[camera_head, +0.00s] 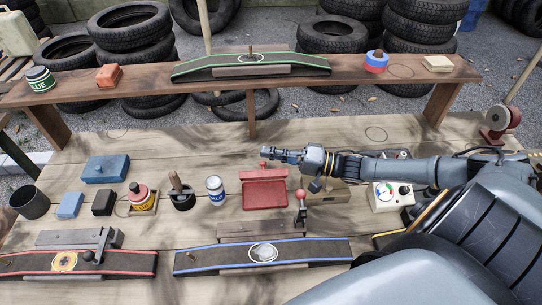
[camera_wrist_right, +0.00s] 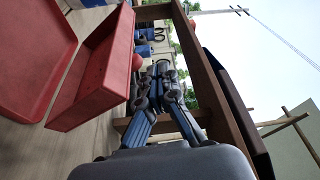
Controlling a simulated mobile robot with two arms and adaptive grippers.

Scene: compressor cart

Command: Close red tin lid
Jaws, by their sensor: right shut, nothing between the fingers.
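The red tin (camera_head: 265,195) stands on the workbench in the middle of the head view. Its lid is not lying flat on it: the right wrist view shows an open red box part (camera_wrist_right: 92,75) and a separate red panel (camera_wrist_right: 30,55) beside it. I cannot tell the lid's exact angle. My right gripper (camera_head: 268,154) is shut and empty, just behind and above the tin's far edge. A small red ball (camera_head: 263,166) is close to its fingertips; the right wrist view also shows a red ball beside the fingers (camera_wrist_right: 163,70). Touch cannot be told. My left gripper is not in view.
A lever with a red knob (camera_head: 300,195) stands right of the tin. A white and blue can (camera_head: 215,190) stands left of it. A blue-edged ramp (camera_head: 262,256) lies in front. A raised wooden shelf (camera_head: 215,85) runs behind. The bench between tin and shelf is mostly clear.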

